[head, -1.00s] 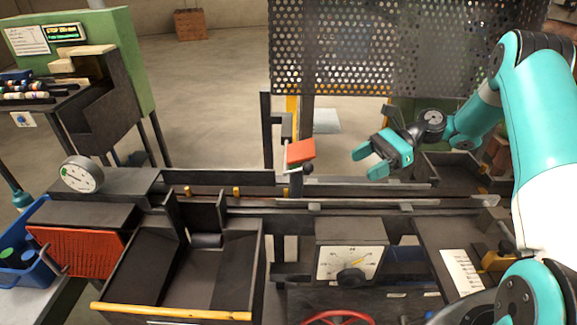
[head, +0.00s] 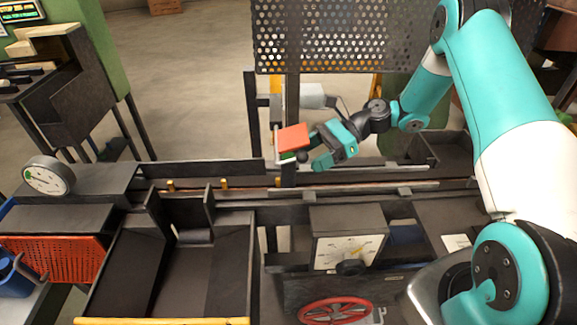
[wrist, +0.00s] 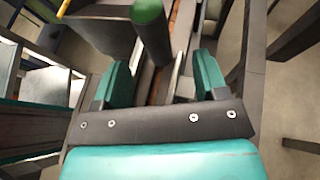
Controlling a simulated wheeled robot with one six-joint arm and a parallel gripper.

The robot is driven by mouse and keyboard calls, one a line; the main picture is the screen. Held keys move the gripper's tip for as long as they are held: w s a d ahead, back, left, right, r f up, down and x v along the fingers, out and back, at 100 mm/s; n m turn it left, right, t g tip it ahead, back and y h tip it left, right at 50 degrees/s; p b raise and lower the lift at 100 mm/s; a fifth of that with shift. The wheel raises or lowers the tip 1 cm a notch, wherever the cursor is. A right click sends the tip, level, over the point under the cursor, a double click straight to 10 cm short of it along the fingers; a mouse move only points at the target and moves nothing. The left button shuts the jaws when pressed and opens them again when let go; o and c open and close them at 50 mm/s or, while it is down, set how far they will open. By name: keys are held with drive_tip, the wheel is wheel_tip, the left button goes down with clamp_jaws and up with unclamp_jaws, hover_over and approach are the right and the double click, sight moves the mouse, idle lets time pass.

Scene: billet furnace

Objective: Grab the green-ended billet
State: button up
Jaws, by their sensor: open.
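My gripper (head: 319,151) is above the rail, pointing left, just right of the orange block. Its two green fingers (wrist: 163,80) are spread and empty, apart from the billet.
The orange block (head: 293,137) is close to my fingertips. A perforated dark screen (head: 325,38) hangs behind. A dial box (head: 347,243) and a red handwheel (head: 336,310) stand in front of the rail. An open dark tray (head: 160,321) lies to the left.

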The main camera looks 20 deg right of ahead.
sight(289, 168)
drive_tip(key=shift+x, duration=0.8)
drive_tip(key=p+x, duration=0.2)
drive_tip(key=x, duration=0.1)
drive_tip(key=p+x, duration=0.1)
drive_tip(key=p, duration=0.1)
drive_tip(key=shift+s+a+r, duration=0.2)
drive_tip(key=shift+s+a, duration=0.15)
drive_tip(key=shift+a, duration=0.15)
drive_tip(key=shift+a+f, duration=0.15)
drive_tip(key=shift+f, duration=0.05)
clamp_jaws()
